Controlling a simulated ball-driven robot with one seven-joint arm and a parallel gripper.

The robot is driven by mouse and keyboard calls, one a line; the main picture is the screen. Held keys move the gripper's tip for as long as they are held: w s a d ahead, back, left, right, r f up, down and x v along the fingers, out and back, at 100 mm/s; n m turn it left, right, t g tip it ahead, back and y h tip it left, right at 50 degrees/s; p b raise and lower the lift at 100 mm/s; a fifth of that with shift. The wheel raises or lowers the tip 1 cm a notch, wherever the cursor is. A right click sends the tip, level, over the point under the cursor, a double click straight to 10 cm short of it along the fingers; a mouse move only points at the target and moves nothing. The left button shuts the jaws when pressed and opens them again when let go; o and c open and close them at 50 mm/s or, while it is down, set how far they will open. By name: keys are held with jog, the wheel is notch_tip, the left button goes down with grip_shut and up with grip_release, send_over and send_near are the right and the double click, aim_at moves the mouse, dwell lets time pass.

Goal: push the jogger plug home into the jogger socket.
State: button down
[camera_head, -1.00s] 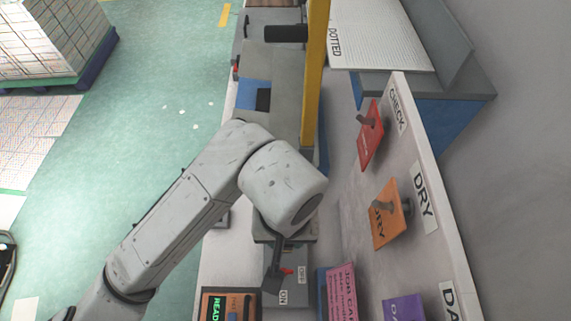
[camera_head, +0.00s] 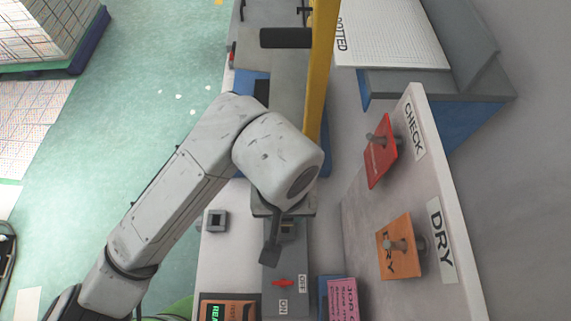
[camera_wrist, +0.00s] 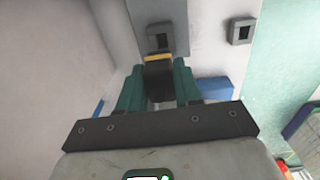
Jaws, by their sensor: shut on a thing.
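The jogger plug (camera_wrist: 158,80) is a dark block with a yellow band at its front end. My gripper (camera_wrist: 158,67) is shut on it, one green finger on each side. In the wrist view a dark square socket (camera_wrist: 160,36) lies just ahead of the plug, on a grey box. The yellow band appears just short of it; whether they touch I cannot tell. A second square socket (camera_wrist: 241,30) sits to the right on the pale bench; it also shows in the head view (camera_head: 216,221). No label tells which is the jogger socket. In the head view my wrist largely hides the plug.
The grey box (camera_head: 270,303) carries a red switch (camera_head: 283,283) marked ON and OFF. A yellow post (camera_head: 322,70) stands behind my wrist. A pale panel with hanging red (camera_head: 380,150) and orange (camera_head: 398,255) tags is at the right.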

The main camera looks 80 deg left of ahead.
jog(key=shift+f+b, duration=1.95)
jog(key=shift+f, duration=0.6)
jog(key=shift+d+p, duration=0.1)
jog(key=shift+p, duration=0.55)
jog(key=shift+f+b, duration=1.15)
jog(key=shift+f, duration=0.25)
jog(key=c, duration=0.7)
grip_release()
jog(key=shift+r, duration=0.1)
notch_tip(320, 180, up, 11)
jog(key=shift+s+f+p, duration=0.15)
jog(key=shift+p, duration=1.05)
